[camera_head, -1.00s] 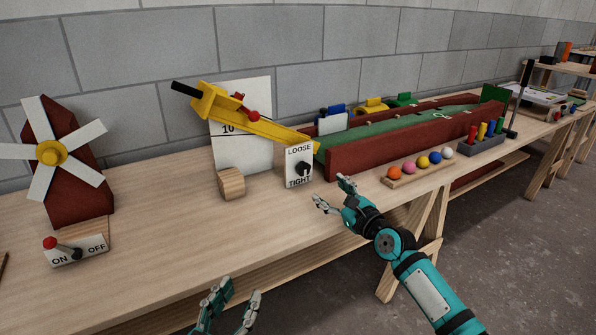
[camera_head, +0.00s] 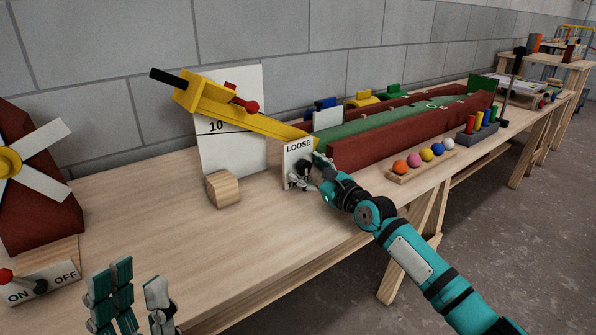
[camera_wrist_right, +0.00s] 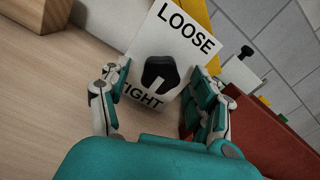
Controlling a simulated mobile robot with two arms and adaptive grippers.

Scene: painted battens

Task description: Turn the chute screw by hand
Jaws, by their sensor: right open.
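The chute screw is a black knob (camera_wrist_right: 158,70) on a white plate (camera_head: 296,152) marked LOOSE above and TIGHT below. In the right wrist view, the knob's white mark points down toward TIGHT. My right gripper (camera_head: 312,172) is open at the plate. In the right wrist view its fingers stand on either side of the knob, with gaps showing. In the head view the fingers partly hide the knob and the word TIGHT. The yellow chute (camera_head: 238,112) slopes down to the right behind the plate. My left gripper (camera_head: 137,293) is open and empty at the lower left.
A wooden block (camera_head: 222,189) stands left of the plate. A red-walled green lane (camera_head: 400,138) runs away to the right. A rack of coloured balls (camera_head: 421,162) lies near the front edge. A windmill (camera_head: 32,185) and ON/OFF switch (camera_head: 40,283) are at left.

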